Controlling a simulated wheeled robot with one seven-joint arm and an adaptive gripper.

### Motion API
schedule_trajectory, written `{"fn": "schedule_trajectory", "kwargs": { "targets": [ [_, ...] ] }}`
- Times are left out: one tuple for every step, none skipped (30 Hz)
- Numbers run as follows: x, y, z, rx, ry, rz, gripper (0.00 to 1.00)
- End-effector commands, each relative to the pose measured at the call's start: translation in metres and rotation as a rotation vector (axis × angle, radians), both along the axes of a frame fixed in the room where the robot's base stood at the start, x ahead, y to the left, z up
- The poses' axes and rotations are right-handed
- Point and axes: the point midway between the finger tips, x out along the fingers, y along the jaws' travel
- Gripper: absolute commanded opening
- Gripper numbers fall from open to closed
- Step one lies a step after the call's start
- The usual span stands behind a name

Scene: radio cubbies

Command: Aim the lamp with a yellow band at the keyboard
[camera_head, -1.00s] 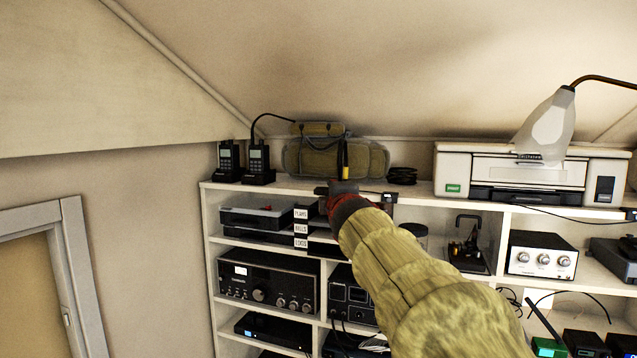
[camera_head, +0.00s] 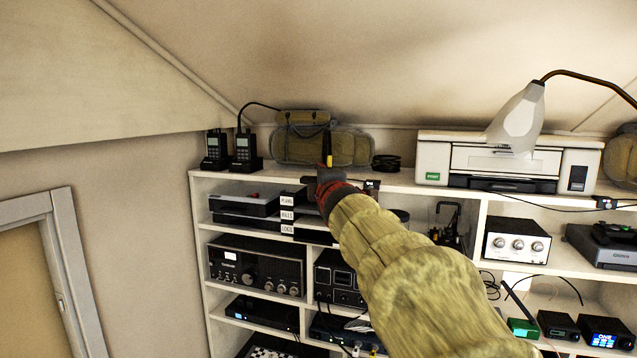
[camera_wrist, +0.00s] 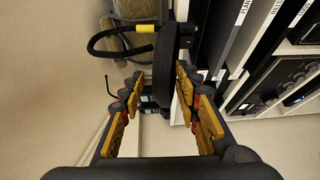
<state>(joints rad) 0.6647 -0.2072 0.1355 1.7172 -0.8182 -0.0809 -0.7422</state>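The lamp's black neck with a yellow band (camera_head: 329,160) rises from the shelf top, in front of an olive bag. In the wrist view the black curved neck carries the yellow band (camera_wrist: 145,27), and the dark lamp head (camera_wrist: 165,65) lies between the fingertips of my gripper (camera_wrist: 160,80). The head is close to the right finger; a gap shows on the left side. I cannot make out a keyboard.
Two handheld radios (camera_head: 230,150) and an olive bag (camera_head: 322,140) stand on the shelf top (camera_head: 398,180). A white lamp (camera_head: 518,118) hangs over a printer (camera_head: 512,162) at right. Label-bearing trays (camera_head: 287,215) and radios fill the cubbies below. Free wall lies left.

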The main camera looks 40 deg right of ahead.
Motion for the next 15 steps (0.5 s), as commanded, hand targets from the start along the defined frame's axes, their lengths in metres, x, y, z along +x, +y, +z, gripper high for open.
{"fn": "schedule_trajectory", "kwargs": {
  "targets": [
    [-0.0004,0.0002,0.0018,-0.002,-0.002,0.000,0.33],
    [-0.0004,0.0001,0.0012,-0.001,-0.002,0.000,0.35],
    [-0.0002,0.0000,0.0004,-0.001,0.001,0.000,0.37],
    [0.0000,0.0000,-0.0002,-0.001,0.001,0.000,0.38],
    [0.0001,-0.0002,-0.0008,0.000,0.001,0.000,0.38],
    [0.0002,-0.0002,-0.0016,0.001,0.003,0.000,0.38],
    [0.0003,-0.0003,-0.0020,0.001,0.003,0.000,0.38],
    [0.0004,-0.0004,-0.0024,0.001,0.004,0.000,0.38],
    [0.0005,-0.0003,-0.0029,0.002,0.005,0.000,0.38],
    [0.0006,-0.0004,-0.0032,0.002,0.005,0.000,0.38],
    [0.0005,-0.0003,-0.0035,0.002,0.005,-0.001,0.38],
    [0.0001,-0.0001,-0.0036,0.003,0.006,-0.001,0.38],
    [-0.0005,0.0004,-0.0036,0.003,0.006,-0.001,0.38],
    [-0.0017,0.0011,-0.0035,0.003,0.006,-0.001,0.38],
    [-0.0040,0.0027,-0.0032,0.001,0.005,-0.001,0.38]
  ]
}}
